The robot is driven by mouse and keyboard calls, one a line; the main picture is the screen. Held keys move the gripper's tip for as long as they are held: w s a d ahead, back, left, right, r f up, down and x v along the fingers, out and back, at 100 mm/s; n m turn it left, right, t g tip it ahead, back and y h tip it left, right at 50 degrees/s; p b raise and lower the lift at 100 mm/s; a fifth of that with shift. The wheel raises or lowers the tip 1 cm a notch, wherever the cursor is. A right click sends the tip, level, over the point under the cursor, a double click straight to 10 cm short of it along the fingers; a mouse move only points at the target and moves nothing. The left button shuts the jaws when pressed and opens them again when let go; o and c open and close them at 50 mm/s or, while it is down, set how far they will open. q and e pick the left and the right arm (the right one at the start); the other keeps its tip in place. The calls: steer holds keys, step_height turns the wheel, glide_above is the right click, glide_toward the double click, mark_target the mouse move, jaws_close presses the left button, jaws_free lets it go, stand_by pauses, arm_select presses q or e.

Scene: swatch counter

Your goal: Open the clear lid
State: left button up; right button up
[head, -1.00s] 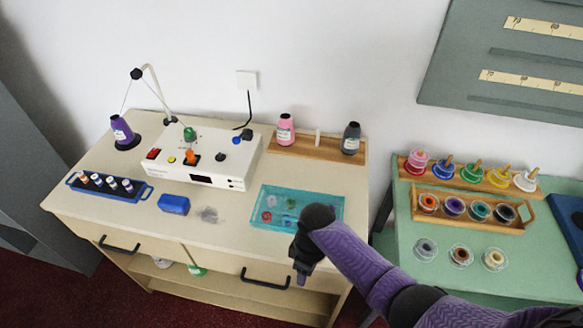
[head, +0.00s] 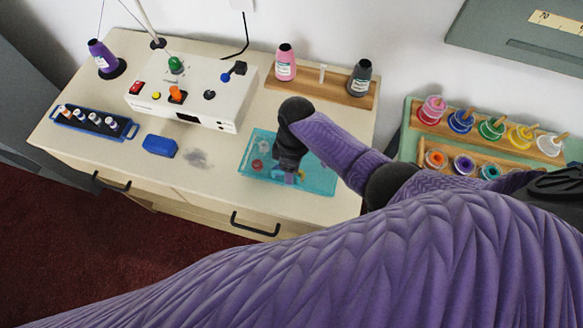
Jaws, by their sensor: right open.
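A shallow turquoise box (head: 250,165) lies at the front right of the cream counter, with small coloured items inside. It looks see-through on top; I cannot make out the clear lid's edges or a handle, and it looks flat with nothing raised. My right gripper (head: 287,177) is over the middle of the box, pointing down, and is open. It hides part of the box and its contents. I cannot tell whether the fingers touch it. My left gripper is not in view.
A white machine (head: 215,107) with coloured knobs stands behind. A wooden rack (head: 330,92) holds pink and grey cones. A blue block (head: 159,146) and a blue tray (head: 90,128) lie left. A green table (head: 405,145) with spools stands right. Counter left of the box is mostly clear.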

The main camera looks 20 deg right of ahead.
jaws_close()
stand_by(1.5)
